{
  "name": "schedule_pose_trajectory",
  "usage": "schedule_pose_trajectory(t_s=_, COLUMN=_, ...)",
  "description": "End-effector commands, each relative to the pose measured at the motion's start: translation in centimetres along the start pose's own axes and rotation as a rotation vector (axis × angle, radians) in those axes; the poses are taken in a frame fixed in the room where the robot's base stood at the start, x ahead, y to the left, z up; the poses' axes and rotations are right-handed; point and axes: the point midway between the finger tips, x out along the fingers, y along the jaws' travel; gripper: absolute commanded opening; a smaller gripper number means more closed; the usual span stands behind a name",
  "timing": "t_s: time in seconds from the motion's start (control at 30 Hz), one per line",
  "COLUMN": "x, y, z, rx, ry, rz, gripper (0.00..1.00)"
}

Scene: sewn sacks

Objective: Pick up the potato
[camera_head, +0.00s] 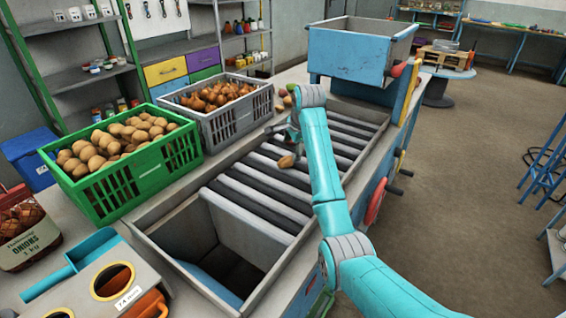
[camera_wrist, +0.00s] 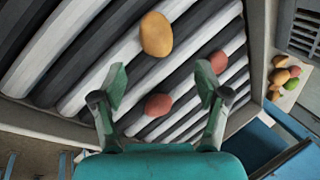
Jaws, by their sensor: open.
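A tan, oval potato (camera_wrist: 157,34) lies on the rollers, beyond my fingertips in the wrist view. In the head view a brown potato (camera_head: 287,161) lies on the rollers just below my gripper (camera_head: 287,136). My gripper (camera_wrist: 161,84) is open with nothing gripped. A reddish, round potato-like piece (camera_wrist: 158,105) shows between the open fingers in the wrist view, and a second reddish piece (camera_wrist: 219,62) lies just beyond the right finger. The arm hides part of the rollers in the head view.
The roller table (camera_head: 258,189) has grey and dark rollers and raised side rails. A green crate of potatoes (camera_head: 112,188) and a grey crate of onions (camera_head: 236,124) stand along its left side. An open chute (camera_head: 208,236) is at the near end.

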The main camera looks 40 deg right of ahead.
Motion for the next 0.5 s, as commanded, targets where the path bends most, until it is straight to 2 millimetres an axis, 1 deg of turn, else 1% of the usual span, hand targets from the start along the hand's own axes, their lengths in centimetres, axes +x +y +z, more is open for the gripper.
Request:
schedule_pose_trajectory(t_s=0.03, x=0.7, y=0.1, z=0.0, rx=0.000, ry=-0.001, rz=0.003, gripper=0.74)
schedule_pose_trajectory(t_s=0.1, x=1.4, y=0.1, z=0.0, rx=0.000, ry=0.000, rz=0.001, gripper=0.74)
schedule_pose_trajectory(t_s=0.27, x=2.2, y=0.1, z=0.1, rx=0.000, ry=0.000, rz=0.001, gripper=0.74)
schedule_pose_trajectory(t_s=0.33, x=2.9, y=0.2, z=0.1, rx=0.000, ry=0.000, rz=0.002, gripper=0.74)
schedule_pose_trajectory(t_s=0.5, x=5.3, y=0.5, z=0.3, rx=0.000, ry=0.000, rz=0.002, gripper=0.74)
